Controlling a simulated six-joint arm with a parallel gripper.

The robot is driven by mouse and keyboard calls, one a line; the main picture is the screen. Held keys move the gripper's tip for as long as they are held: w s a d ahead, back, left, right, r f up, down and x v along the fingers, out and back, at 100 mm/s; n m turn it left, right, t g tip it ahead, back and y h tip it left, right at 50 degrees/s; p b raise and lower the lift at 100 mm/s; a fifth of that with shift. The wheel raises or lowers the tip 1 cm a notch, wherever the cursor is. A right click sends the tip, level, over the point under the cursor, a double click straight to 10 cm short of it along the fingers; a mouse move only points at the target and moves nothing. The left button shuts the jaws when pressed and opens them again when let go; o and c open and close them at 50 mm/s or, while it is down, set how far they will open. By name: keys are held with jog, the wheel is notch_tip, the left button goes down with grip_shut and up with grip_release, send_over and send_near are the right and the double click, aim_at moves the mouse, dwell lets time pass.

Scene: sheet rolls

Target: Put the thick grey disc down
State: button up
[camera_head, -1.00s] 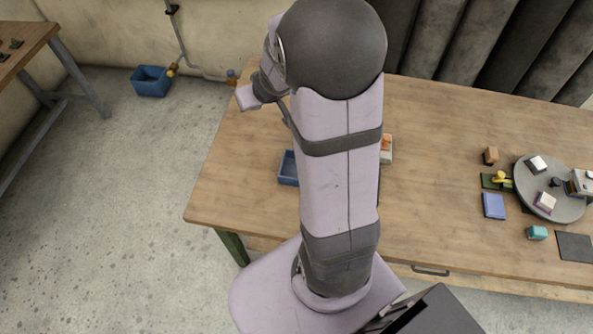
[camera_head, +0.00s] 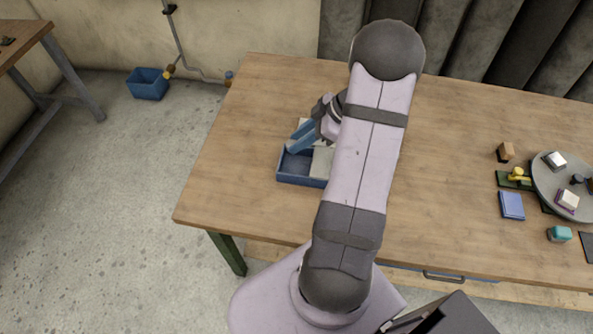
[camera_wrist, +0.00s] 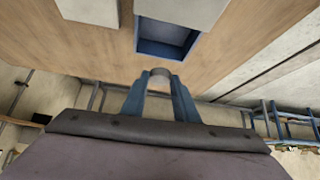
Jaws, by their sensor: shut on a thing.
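My gripper (camera_head: 292,150) has blue fingers and hangs over the left part of a blue tray (camera_head: 290,179) on the wooden table. The disc cannot be made out in the head view. The tray also shows in the wrist view (camera_wrist: 160,48), beyond the disc, with a bare blue floor in the visible part. I cannot tell how high the disc is above the tray.
A pale block (camera_head: 322,162) is at the tray's right part, partly hidden by my arm; another pale piece (camera_head: 304,122) is behind. The table's left side is clear.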

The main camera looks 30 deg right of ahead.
jog(key=shift+f+p, duration=1.45)
jog(key=shift+f, duration=3.55)
jog(key=shift+f, duration=0.15)
jog(key=o, duration=0.6)
jog(key=shift+o, duration=0.7)
